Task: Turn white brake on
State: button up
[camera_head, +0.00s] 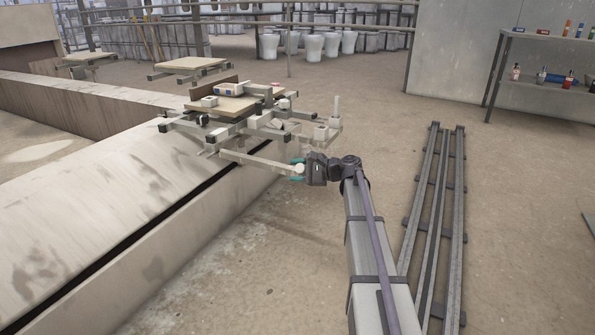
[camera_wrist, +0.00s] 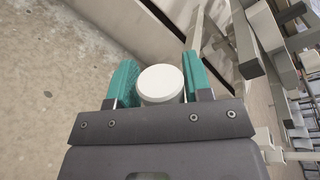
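The white brake shows as a round white knob (camera_head: 299,169) at the end of a pale bar on the near side of the carousel cart in the head view. In the wrist view the knob (camera_wrist: 160,83) appears as a white disc. My gripper (camera_head: 297,170) has its teal fingers on either side of the knob. The fingers (camera_wrist: 160,78) are apart, with the knob filling most of the gap. I cannot tell whether they press on it. The finger tips beyond the knob are partly hidden.
A long concrete wall (camera_head: 150,190) runs along the left. Rails (camera_head: 437,200) lie on the floor at right. A shelf with bottles (camera_head: 545,80) stands far right.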

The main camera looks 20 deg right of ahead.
jog(key=shift+o, duration=1.1)
jog(key=p+v, duration=0.2)
jog(key=v, duration=0.8)
jog(key=shift+s+d, duration=0.2)
jog(key=shift+d, duration=0.1)
